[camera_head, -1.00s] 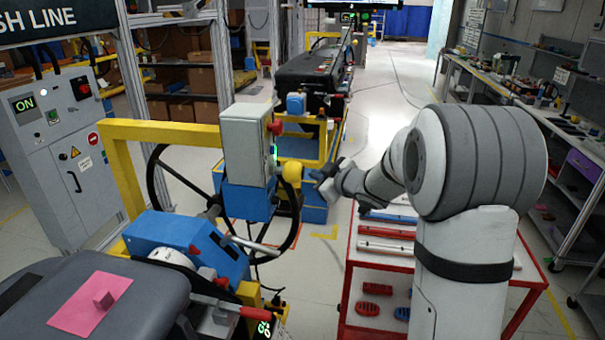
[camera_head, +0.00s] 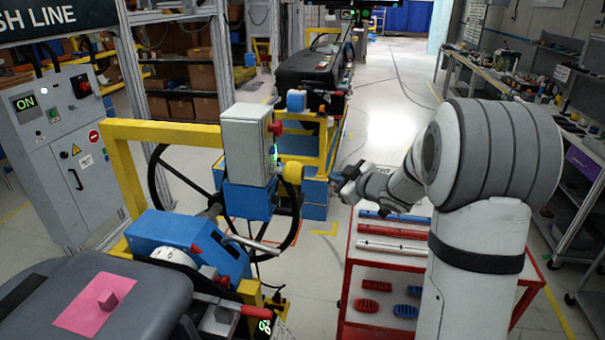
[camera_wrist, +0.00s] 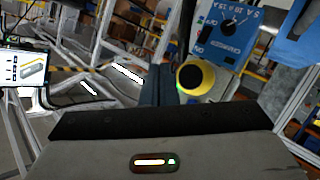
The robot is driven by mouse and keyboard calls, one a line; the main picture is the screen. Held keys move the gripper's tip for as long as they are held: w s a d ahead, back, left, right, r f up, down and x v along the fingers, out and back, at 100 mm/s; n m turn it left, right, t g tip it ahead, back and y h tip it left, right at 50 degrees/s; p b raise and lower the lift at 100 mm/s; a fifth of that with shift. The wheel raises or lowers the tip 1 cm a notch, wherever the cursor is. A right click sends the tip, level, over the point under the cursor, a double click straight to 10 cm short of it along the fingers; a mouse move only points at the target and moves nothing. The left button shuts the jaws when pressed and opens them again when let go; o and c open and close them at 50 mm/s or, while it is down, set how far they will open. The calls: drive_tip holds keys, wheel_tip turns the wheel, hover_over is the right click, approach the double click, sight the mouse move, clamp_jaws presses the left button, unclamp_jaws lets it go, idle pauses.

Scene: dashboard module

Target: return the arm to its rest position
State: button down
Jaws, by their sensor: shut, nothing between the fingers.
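The grey control box (camera_head: 246,146) with a red button (camera_head: 276,128) stands on a yellow frame (camera_head: 122,165) beside a black steering wheel (camera_head: 153,190). A red cart (camera_head: 385,255) holds red and blue parts beneath my arm. Open floor (camera_head: 385,130) lies beyond.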

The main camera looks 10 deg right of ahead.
drive_tip(key=s+d+r+m+g+h+b, duration=0.1)
drive_tip(key=s+d+m+h, duration=0.1)
drive_tip(key=s+m+h, duration=0.3)
drive_tip(key=s+d+r+m+g+h+b, duration=0.1)
drive_tip(key=s+d+m+h, duration=0.25)
drive_tip(key=s, duration=0.45)
drive_tip(key=s+a+f+m+g, duration=0.1)
drive_tip(key=s+a+f+g, duration=0.1)
drive_tip(key=s, duration=0.6)
drive_tip(key=s+a+f+g+y+b, duration=0.1)
drive_tip(key=s+a+f+g, duration=0.1)
drive_tip(key=s, duration=0.6)
drive_tip(key=s+a+f+m+g, duration=0.1)
drive_tip(key=s+a+f+g, duration=0.1)
drive_tip(key=s, duration=0.6)
drive_tip(key=shift+a+f+m+g+b, duration=0.15)
drive_tip(key=shift+a+m+g+b, duration=0.25)
drive_tip(key=shift+a+g, duration=0.35)
drive_tip(key=shift+y, duration=0.25)
